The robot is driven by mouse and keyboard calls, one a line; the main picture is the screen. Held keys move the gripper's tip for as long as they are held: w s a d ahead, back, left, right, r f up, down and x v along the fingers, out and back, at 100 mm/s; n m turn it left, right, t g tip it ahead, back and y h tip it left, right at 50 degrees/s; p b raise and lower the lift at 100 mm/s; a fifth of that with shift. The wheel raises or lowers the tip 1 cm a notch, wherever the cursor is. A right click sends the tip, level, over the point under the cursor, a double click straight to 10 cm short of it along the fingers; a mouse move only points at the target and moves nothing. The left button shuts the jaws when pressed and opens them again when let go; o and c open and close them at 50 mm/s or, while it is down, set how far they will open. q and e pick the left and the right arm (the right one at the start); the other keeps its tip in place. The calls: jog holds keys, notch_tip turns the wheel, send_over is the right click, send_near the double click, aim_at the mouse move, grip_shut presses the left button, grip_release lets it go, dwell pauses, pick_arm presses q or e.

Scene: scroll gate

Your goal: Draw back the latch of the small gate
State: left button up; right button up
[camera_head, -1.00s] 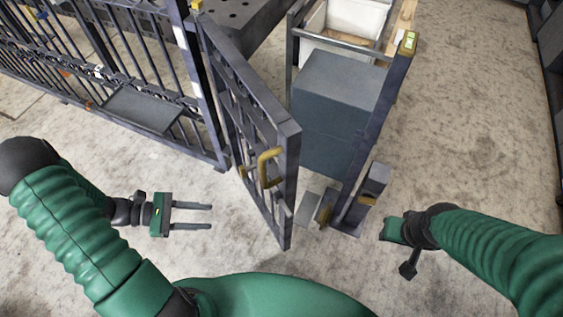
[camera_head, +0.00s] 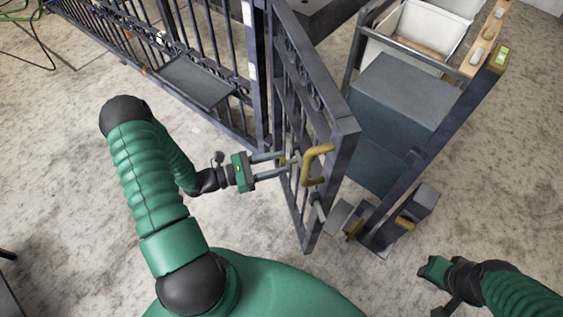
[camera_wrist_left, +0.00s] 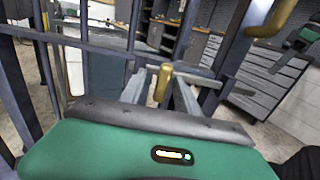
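The small gate (camera_head: 343,140) is a dark barred panel standing ajar, its free edge apart from the latch post (camera_head: 418,212). A curved brass handle (camera_head: 305,168) is on its near face. The latch is a grey bar (camera_wrist_left: 205,79) with a brass knob (camera_wrist_left: 162,84), seen in the left wrist view. My left gripper (camera_head: 284,164) is open, its fingers pointing at the gate's bars. In the wrist view the knob appears between the fingers; I cannot tell whether they touch it. My right gripper (camera_head: 436,271) is low at the right, away from the gate, its fingers unclear.
A barred fence (camera_head: 205,45) with a grey tray (camera_head: 195,82) runs to the left of the gate. A blue-grey box (camera_head: 395,110) and white bins (camera_head: 430,30) stand behind the gate. Open concrete floor lies at left and right.

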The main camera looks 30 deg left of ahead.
pick_arm(q)
jog(key=shift+w+d+r, duration=0.1)
jog(key=shift+w+d, duration=0.45)
jog(key=shift+d, duration=0.25)
jog(key=shift+a, duration=0.25)
jog(key=c, duration=0.6)
jog(key=shift+d, duration=0.1)
grip_shut()
